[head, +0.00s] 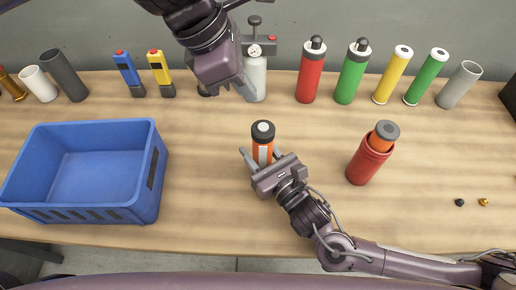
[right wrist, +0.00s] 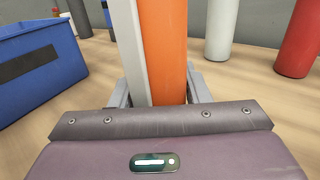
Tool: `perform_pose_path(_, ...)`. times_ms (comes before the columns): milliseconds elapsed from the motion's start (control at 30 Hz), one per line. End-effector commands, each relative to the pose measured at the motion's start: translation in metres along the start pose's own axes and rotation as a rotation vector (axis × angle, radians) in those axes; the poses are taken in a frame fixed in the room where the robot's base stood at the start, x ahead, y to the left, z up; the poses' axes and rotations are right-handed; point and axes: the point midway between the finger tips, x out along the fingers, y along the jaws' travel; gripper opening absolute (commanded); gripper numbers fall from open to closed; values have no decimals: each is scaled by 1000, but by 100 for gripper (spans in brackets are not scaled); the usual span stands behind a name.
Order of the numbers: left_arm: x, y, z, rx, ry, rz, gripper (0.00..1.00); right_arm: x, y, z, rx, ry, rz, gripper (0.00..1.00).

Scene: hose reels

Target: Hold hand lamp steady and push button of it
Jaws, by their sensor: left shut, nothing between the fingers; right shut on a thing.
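The hand lamp (head: 263,151) is an orange cylinder with a pale strip down its side and a dark cap with a lighter round centre. It stands upright near the middle of the table. My right gripper (head: 260,160) is shut on it from the front, low on its body. In the right wrist view the orange lamp body (right wrist: 166,50) rises between the two grey fingers (right wrist: 160,92), and its top is out of frame. My left gripper (head: 243,92) is shut and empty, above and behind the lamp, apart from it. I cannot make out a button for certain.
A blue crate (head: 150,185) stands on the left. A red holder (head: 363,166) with an orange cylinder in it stands to the right. A row along the back includes a pump bottle (head: 256,80), red (head: 310,78) and green (head: 351,80) bottles. Table between is clear.

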Motion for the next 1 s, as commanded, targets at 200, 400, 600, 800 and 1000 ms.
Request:
perform_pose_path(200,4,-4,16,203,-152,171,0,0,0,0,0,1,0,14)
perform_pose_path(400,-6,-1,24,299,-233,316,0,0,0,0,0,0,0,14)
perform_pose_path(600,-2,0,22,319,-249,354,0,0,0,0,0,0,0,14)
perform_pose_path(800,22,-2,12,315,-247,351,0,0,0,0,0,0,0,14)
perform_pose_path(1000,47,-4,0,314,-247,351,0,0,0,0,0,0,0,14)
